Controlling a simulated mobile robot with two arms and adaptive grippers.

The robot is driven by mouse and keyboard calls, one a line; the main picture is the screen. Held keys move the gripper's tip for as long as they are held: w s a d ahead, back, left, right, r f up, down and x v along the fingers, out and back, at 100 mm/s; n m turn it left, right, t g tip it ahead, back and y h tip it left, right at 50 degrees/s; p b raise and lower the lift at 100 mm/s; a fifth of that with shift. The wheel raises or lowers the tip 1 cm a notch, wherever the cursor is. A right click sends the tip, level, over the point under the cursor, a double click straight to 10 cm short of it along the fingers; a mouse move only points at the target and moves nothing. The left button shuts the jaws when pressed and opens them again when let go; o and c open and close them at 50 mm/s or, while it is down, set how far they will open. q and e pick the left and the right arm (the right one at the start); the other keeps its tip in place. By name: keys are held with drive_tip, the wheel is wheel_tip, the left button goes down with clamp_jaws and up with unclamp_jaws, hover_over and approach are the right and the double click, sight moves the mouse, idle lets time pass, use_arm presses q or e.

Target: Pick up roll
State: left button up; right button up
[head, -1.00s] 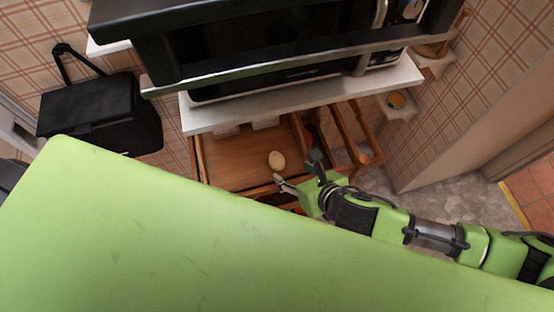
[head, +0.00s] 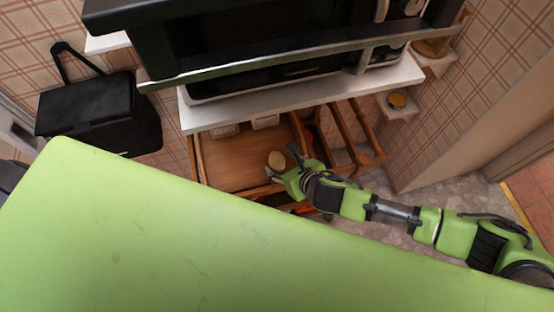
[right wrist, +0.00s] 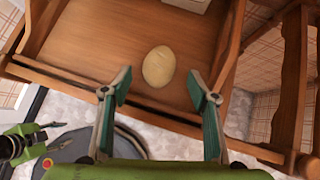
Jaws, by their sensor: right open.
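The roll (head: 276,160) is a pale, oval bun lying on the wooden shelf (head: 235,165) below the white counter. In the right wrist view the roll (right wrist: 158,66) lies on the brown wooden board, just beyond the fingertips. My right gripper (head: 282,161) is beside the roll at the front of the shelf. It also shows in the right wrist view (right wrist: 160,92), with its two fingers spread apart and nothing between them. The roll is centred ahead of the gap. My left gripper is not in the head view.
Wooden side rails (head: 345,135) stand right of the shelf, and a raised front edge (right wrist: 90,85) runs below the roll. The white counter (head: 300,95) with a dark oven overhangs the shelf. Small white boxes sit at the shelf's back.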

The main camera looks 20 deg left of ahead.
sight(280, 162)
drive_tip(key=shift+x, duration=1.8)
drive_tip(key=shift+a+r, duration=0.1)
drive_tip(key=c, duration=1.2)
